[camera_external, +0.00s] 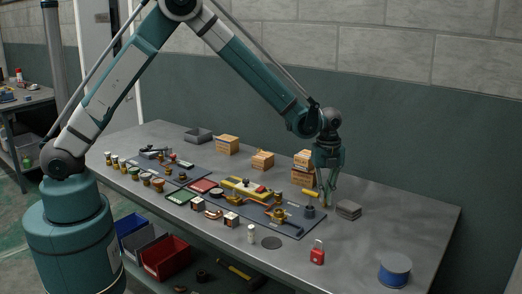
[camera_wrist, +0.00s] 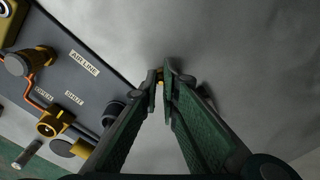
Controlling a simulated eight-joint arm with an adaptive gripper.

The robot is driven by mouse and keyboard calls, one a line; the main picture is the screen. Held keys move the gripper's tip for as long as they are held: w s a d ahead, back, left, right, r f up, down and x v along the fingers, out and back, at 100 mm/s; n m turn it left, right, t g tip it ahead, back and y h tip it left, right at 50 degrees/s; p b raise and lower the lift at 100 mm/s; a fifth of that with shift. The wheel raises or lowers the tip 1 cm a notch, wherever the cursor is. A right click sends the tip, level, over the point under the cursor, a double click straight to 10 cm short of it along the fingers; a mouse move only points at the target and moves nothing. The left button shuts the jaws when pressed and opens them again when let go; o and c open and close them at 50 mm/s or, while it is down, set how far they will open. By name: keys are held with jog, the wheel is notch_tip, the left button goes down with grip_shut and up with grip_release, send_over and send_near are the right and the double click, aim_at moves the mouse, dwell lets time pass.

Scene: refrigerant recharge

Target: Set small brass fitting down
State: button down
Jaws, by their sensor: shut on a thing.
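My gripper (camera_wrist: 167,78) is shut on the small brass fitting (camera_wrist: 159,75), of which only a sliver shows between the fingertips in the wrist view. In the external view my gripper (camera_external: 327,203) points down, low over the bare metal table to the right of the dark fixture board (camera_external: 290,230). The fitting is too small to make out clearly there. I cannot tell whether it touches the table.
The board's "AIR LINE" label (camera_wrist: 84,62) and a brass valve (camera_wrist: 54,121) lie left of my fingers. A grey stack (camera_external: 348,210) stands close right, cardboard boxes (camera_external: 304,168) behind. A red padlock (camera_external: 317,252) and blue spool (camera_external: 395,270) stand in front. The right of the table is mostly clear.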

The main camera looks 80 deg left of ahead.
jog(key=shift+f, duration=0.15)
jog(key=c, duration=2.6)
grip_release()
notch_tip(320, 180, up, 12)
jog(key=shift+r, duration=0.2)
